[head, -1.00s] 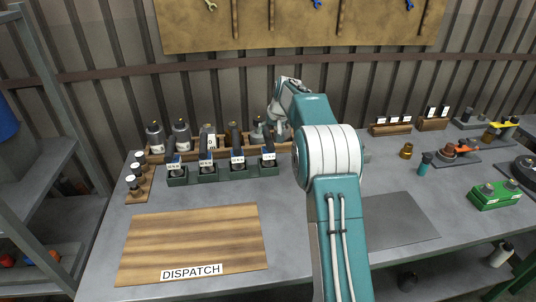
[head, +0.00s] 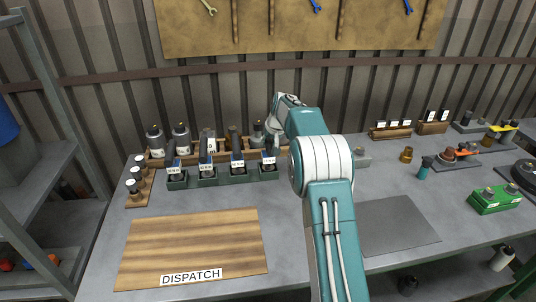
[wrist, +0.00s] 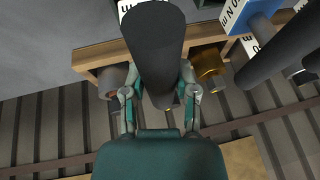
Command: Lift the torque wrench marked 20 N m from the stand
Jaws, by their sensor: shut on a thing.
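The dark green stand (head: 222,177) holds a row of torque wrenches with dark handles and small white-and-blue labels, on the left part of the bench. My gripper (wrist: 160,100) is shut around a dark cylindrical handle of one torque wrench (wrist: 153,35), between its two fingers. In the head view my gripper is mostly hidden behind the arm and the right end of the row. The held wrench's number is not readable; part of its label shows at the top of the wrist view. A neighbouring wrench (wrist: 285,45) is to its right there, with a blue-edged label partly cut off.
A wooden rack (head: 157,159) with bottles and cylinders stands close behind the stand. A wooden DISPATCH board (head: 195,240) lies clear in front. A small wooden block with jars (head: 134,187) is at left. A grey mat (head: 397,225) is at right.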

